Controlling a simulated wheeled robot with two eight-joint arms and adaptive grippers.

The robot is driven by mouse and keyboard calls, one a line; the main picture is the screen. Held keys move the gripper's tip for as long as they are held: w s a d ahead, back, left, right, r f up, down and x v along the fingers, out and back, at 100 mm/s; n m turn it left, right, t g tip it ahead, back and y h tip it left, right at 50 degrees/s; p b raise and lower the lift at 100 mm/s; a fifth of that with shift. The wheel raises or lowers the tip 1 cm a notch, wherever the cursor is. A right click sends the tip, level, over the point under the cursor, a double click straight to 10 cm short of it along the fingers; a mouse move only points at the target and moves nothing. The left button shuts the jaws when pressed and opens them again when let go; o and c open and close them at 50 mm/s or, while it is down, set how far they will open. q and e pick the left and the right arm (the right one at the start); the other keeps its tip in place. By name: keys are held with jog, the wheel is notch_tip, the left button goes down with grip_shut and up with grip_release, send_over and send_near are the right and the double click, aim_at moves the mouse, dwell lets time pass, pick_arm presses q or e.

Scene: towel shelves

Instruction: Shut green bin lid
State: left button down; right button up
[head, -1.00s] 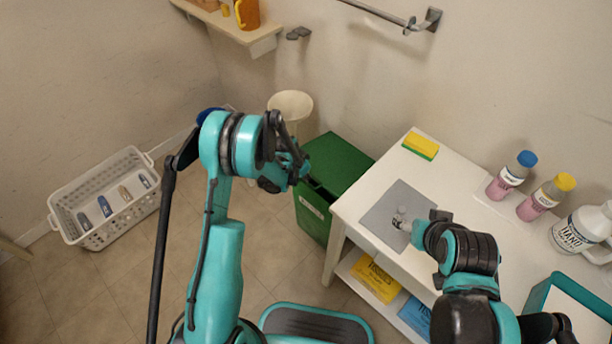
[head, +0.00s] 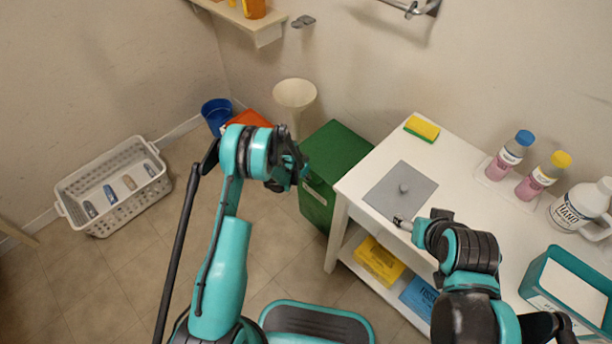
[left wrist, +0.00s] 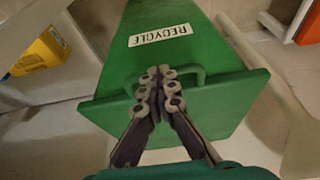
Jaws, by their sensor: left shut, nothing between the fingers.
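The green bin (head: 318,205) stands on the floor at the left end of the white counter. Its lid (head: 338,148) lies over the top, with no gap visible in the head view. In the left wrist view the bin front carries a white RECYCLE label (left wrist: 160,35), and a green handle (left wrist: 196,76) shows by the lid's edge. My left gripper (head: 292,176) is at the bin's front edge; its shut, empty fingers (left wrist: 160,76) overlap the handle in view, and contact is unclear. My right gripper (head: 400,222) is over the counter's near edge, its fingers too small to judge.
A white funnel-shaped stand (head: 294,95) and orange box (head: 250,118) are behind. A white basket (head: 115,185) stands left on open floor.

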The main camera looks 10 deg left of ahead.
pick_arm(q)
jog(key=p+v, duration=0.5)
jog(key=v, duration=0.8)
jog(key=shift+s+a, duration=0.1)
